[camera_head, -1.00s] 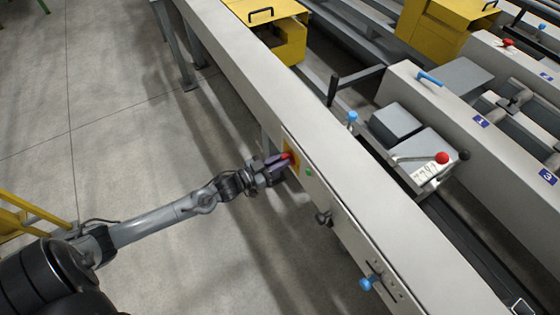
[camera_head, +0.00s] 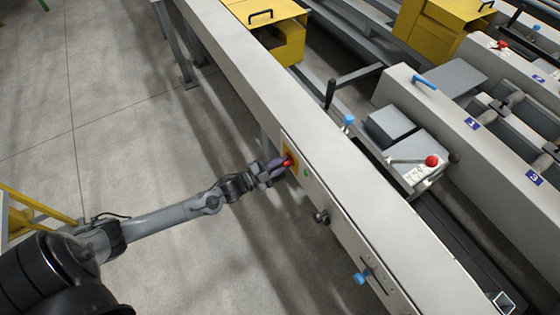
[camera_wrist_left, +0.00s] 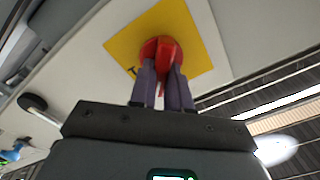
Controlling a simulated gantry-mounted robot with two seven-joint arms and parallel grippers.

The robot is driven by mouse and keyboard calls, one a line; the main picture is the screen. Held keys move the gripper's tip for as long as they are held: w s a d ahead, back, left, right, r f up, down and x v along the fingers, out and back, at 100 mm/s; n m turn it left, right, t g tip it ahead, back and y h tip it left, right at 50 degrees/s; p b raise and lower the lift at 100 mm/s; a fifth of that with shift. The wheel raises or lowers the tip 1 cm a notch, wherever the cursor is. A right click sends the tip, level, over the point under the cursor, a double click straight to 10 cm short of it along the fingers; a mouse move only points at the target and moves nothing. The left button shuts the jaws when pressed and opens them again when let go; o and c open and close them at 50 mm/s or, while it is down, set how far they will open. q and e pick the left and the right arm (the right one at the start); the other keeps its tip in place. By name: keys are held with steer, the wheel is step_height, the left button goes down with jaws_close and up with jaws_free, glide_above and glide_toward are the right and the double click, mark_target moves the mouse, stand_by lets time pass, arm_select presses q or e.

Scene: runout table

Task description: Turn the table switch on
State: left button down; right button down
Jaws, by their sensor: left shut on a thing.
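The table switch is a red rotary knob (camera_head: 288,161) on a yellow plate (camera_head: 291,149), on the near side face of the long grey table (camera_head: 238,80). In the left wrist view the red knob (camera_wrist_left: 166,48) sits on the yellow square plate (camera_wrist_left: 124,46). My left gripper (camera_head: 275,167) reaches it from the left. Its two purple-grey fingers (camera_wrist_left: 162,77) are shut on the knob's red handle, one on each side. The fingers hide part of the handle. My right gripper is in neither view.
A small green button (camera_head: 306,173) is right of the plate. A dark knob (camera_head: 320,216) and a blue handle (camera_head: 361,278) are further along the table face. A red-balled lever (camera_head: 431,161) stands beyond. The floor (camera_head: 140,150) around my arm is clear.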

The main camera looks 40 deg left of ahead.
arm_select(q)
steer(key=m, duration=0.3)
steer(key=m+p, duration=0.1)
steer(key=m, duration=0.2)
steer(key=m+p, duration=0.1)
steer(key=m, duration=0.2)
steer(key=shift+d+f, duration=0.1)
steer(key=shift+f, duration=0.2)
steer(key=shift+m, duration=0.3)
steer(key=c, duration=1.1)
jaws_free()
steer(key=shift+s, duration=0.15)
steer(key=p+v, duration=0.2)
steer(key=v, duration=0.8)
steer(key=shift+s, duration=0.25)
